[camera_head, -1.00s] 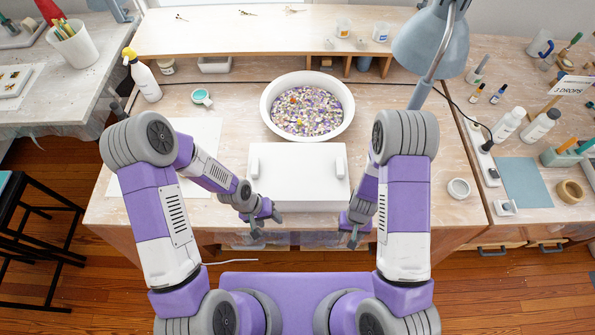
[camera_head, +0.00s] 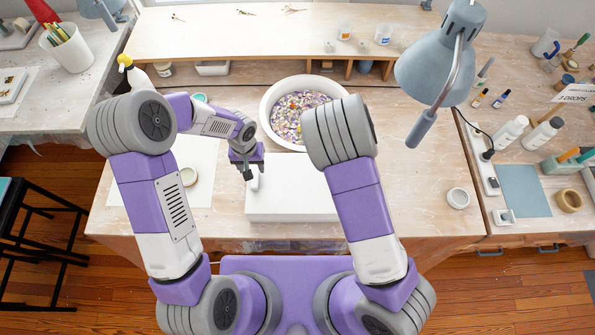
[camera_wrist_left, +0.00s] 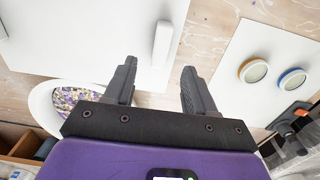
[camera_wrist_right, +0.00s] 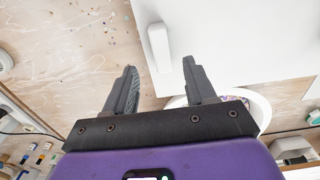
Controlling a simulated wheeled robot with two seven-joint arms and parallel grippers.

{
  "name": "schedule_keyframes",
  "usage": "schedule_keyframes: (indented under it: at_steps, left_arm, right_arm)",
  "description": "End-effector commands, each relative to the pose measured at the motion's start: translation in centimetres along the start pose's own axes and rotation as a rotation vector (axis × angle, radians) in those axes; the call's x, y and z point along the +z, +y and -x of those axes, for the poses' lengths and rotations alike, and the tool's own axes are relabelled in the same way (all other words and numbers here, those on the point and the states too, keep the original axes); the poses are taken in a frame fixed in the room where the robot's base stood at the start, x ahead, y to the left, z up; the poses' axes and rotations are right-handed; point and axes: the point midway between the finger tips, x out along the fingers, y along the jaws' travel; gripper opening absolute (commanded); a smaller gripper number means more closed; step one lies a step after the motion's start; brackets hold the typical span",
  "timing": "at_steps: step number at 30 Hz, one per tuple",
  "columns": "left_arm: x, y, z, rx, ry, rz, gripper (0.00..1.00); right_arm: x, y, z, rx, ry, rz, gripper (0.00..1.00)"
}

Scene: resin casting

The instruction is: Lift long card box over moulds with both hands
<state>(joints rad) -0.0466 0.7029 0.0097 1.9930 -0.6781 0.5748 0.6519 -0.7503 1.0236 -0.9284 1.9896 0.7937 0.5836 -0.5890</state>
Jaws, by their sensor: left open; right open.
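The long white card box (camera_head: 290,205) lies on the bench in front of me, with a white grip bar on top near each end. The left bar (camera_wrist_left: 162,42) shows in the left wrist view, just ahead of the gap between the fingers of my open left gripper (camera_wrist_left: 158,68). In the head view my left gripper (camera_head: 247,172) is above that bar. The right bar (camera_wrist_right: 159,47) is ahead of the gap of my open right gripper (camera_wrist_right: 158,66). My right forearm hides this gripper in the head view. Round moulds (camera_wrist_left: 253,70) lie on a white sheet beside the box.
A white bowl of coloured chips (camera_head: 266,112) stands just behind the box. A grey lamp (camera_head: 440,70) leans over the bench at right.

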Motion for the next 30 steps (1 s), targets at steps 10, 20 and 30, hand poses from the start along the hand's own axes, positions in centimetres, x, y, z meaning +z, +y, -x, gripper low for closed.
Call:
schedule_keyframes:
  at_steps: [10,20,30]
  left_arm:
    - [-0.2,-0.1,0.2,-0.009,0.002,0.001,0.55]
    - [-0.1,-0.1,-1.9,-0.009,-0.001,-0.001,0.55]
    - [-0.1,-0.1,-5.9,-0.008,0.0,0.0,0.55]
  right_arm:
    - [-0.2,-0.2,0.3,-0.003,0.006,0.004,0.55]
    - [-0.2,-0.1,-1.8,-0.001,0.002,0.004,0.55]
    - [-0.2,-0.2,-5.8,-0.002,0.003,0.003,0.55]
